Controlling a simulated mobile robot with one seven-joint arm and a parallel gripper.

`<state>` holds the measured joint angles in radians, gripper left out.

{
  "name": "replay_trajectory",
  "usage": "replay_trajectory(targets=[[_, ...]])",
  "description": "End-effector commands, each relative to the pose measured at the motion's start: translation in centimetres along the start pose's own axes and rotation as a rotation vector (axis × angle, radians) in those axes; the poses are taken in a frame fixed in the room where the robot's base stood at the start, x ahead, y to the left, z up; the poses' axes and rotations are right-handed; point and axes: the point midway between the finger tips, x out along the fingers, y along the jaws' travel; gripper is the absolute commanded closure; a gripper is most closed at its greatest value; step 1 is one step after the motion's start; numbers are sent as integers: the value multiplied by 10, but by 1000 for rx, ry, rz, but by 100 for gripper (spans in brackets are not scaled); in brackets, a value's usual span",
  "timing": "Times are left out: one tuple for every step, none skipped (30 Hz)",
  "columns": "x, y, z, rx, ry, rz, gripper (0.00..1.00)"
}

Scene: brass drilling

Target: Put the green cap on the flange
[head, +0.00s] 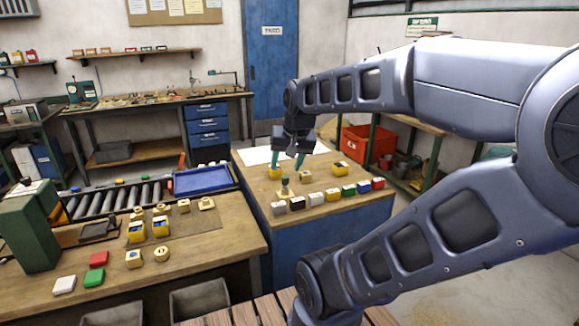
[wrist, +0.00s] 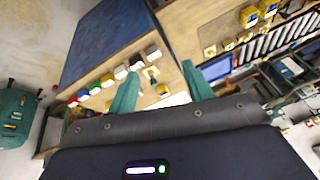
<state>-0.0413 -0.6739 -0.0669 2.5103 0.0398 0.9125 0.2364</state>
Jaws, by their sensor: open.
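A green cap (head: 348,191) stands in a row of coloured caps along the front of the right bench; it also shows in the wrist view (wrist: 94,89). A second green block (head: 94,277) lies on the left bench beside a red and a white one. Several brass pieces are in view, including one with an upright stem (head: 284,187) behind the cap row and a square plate with a round boss (head: 206,204) on the left bench; I cannot tell which is the flange. My gripper (head: 288,161) is open and empty above the right bench, behind the cap row, its teal fingers pointing down.
A white sheet (head: 258,156) lies at the bench's back. A blue tray (head: 203,180) and a roller conveyor (head: 110,198) lie left. A red crate (head: 367,146) stands behind right.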

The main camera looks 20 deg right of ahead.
Motion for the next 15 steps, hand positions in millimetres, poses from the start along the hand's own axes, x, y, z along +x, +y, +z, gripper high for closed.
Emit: replay_trajectory(targets=[[-5, 1, 8, -74, 10, 17, 49], [-7, 1, 12, -119, 13, 27, 49], [-9, 2, 17, -170, 15, 38, 49], [-10, 2, 20, -202, 16, 45, 49], [-11, 2, 23, -228, 16, 52, 49], [-12, 3, 25, -254, 17, 59, 49], [-12, 3, 26, -270, 16, 62, 49], [-12, 3, 27, -279, 16, 65, 49], [-13, 3, 28, -288, 16, 67, 49], [-13, 3, 28, -292, 16, 67, 49], [-13, 3, 28, -293, 16, 68, 49], [-13, 3, 28, -293, 16, 67, 49], [-13, 3, 28, -292, 16, 67, 49], [-13, 3, 28, -292, 16, 67, 49], [-13, 3, 28, -291, 16, 67, 49]])
